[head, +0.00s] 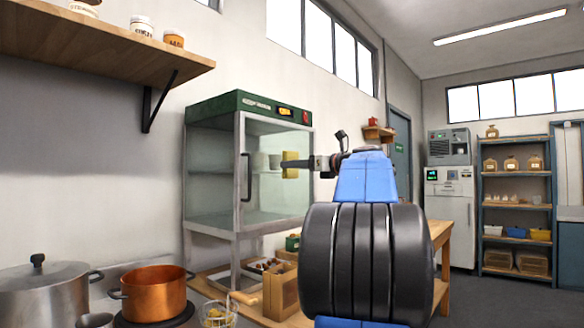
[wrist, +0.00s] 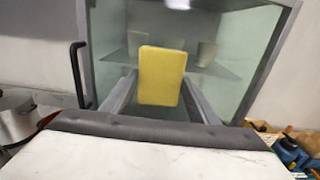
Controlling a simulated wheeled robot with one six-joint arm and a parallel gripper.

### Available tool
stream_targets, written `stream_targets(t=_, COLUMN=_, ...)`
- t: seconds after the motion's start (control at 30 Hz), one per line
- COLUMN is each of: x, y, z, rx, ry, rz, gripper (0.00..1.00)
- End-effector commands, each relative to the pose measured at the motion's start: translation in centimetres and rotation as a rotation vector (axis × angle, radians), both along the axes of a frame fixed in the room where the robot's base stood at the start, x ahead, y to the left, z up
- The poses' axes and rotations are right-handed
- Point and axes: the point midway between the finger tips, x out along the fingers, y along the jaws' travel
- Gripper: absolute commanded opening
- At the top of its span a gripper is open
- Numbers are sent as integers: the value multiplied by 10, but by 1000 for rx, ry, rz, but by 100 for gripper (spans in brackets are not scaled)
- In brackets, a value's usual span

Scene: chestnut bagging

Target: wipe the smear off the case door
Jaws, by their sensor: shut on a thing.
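The display case (head: 249,162) has a green top, a grey frame and a glass door with a dark vertical handle (head: 246,177). The door also shows in the wrist view (wrist: 240,62), with its handle (wrist: 77,73) at the left. My gripper (head: 287,165) is shut on a yellow sponge (head: 291,158), in front of the door glass. The sponge (wrist: 162,76) stands upright between the two fingers in the wrist view. I cannot tell whether it touches the glass. I make out no clear smear; the sponge may hide part of the glass.
Pale cups (wrist: 206,52) stand on a shelf behind the glass. Below the case, a wooden table holds a crate of chestnuts (head: 265,265) and a wooden box (head: 281,290). A copper pot (head: 155,293) and a steel pot (head: 40,292) stand at the lower left. A wall shelf (head: 100,40) juts out above.

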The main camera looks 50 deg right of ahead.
Motion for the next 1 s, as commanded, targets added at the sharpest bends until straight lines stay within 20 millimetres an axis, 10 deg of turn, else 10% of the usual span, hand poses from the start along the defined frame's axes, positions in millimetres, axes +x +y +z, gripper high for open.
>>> stream_targets(t=1.0, x=-33, y=-3, z=-1, rx=0, ry=0, rz=0, gripper=36)
